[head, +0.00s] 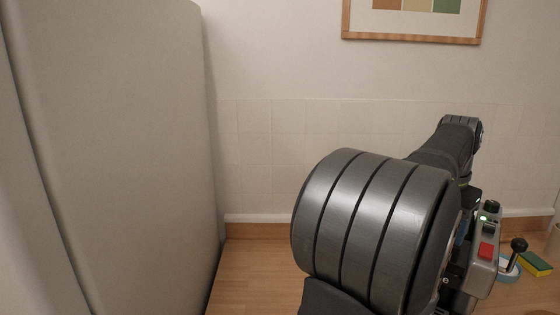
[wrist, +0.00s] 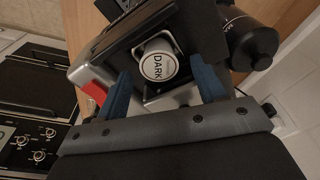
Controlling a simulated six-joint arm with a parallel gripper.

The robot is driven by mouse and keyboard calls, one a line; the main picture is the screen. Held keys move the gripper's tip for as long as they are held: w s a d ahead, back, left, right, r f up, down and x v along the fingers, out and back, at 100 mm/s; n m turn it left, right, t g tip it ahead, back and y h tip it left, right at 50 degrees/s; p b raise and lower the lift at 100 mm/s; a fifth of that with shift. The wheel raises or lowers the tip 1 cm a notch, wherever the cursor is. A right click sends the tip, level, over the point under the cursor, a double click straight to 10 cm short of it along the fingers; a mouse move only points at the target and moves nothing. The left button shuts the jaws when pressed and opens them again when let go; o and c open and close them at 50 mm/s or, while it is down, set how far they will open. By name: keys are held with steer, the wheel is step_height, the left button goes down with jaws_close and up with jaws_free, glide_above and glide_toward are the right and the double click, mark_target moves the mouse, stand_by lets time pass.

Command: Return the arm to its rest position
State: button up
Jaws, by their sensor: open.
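My gripper (wrist: 163,88) shows in the wrist view with two blue fingers spread apart. It is open. A round white-faced piece marked DARK (wrist: 158,66) shows between and beyond the fingers, on a silver and black device (wrist: 148,30). I cannot tell whether a finger touches the device. In the head view my dark arm fills the lower right, and I cannot make out the gripper there. A grey device with a red button (head: 487,250) stands at the arm's right side, partly hidden by it.
A tall pale cabinet or appliance (head: 115,150) stands on the left. A yellow and green sponge (head: 536,264) lies on the wooden counter (head: 250,275) at right. A framed picture (head: 415,18) hangs on the wall. The wrist view shows several oven knobs (wrist: 38,156) at lower left.

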step_height(320, 180, up, 6)
steer(key=shift+f, duration=0.25)
steer(key=w+a+f+n, duration=0.3)
steer(key=w+a+f, duration=0.3)
steer(key=w+a, duration=0.2)
steer(key=shift+w+a+f, duration=0.2)
steer(key=shift+w+f, duration=0.15)
steer(key=shift+w, duration=0.4)
steer(key=shift+o, duration=0.3)
steer(key=o, duration=0.8)
steer(key=shift+c, duration=0.2)
steer(key=s+d+r+n+t, duration=0.1)
steer(key=s+d+r+n, duration=0.25)
steer(key=r, duration=0.25)
steer(key=s+d+r+n+t+y, duration=0.1)
steer(key=s+d+r+n+t, duration=0.1)
steer(key=s+d+r, duration=0.4)
steer(key=s+d+r+n+t, duration=0.1)
steer(key=s+d+r+n, duration=0.15)
steer(key=r, duration=0.45)
steer(key=x, duration=0.9)
steer(key=shift+w+d+f, duration=0.25)
steer(key=shift+w, duration=0.05)
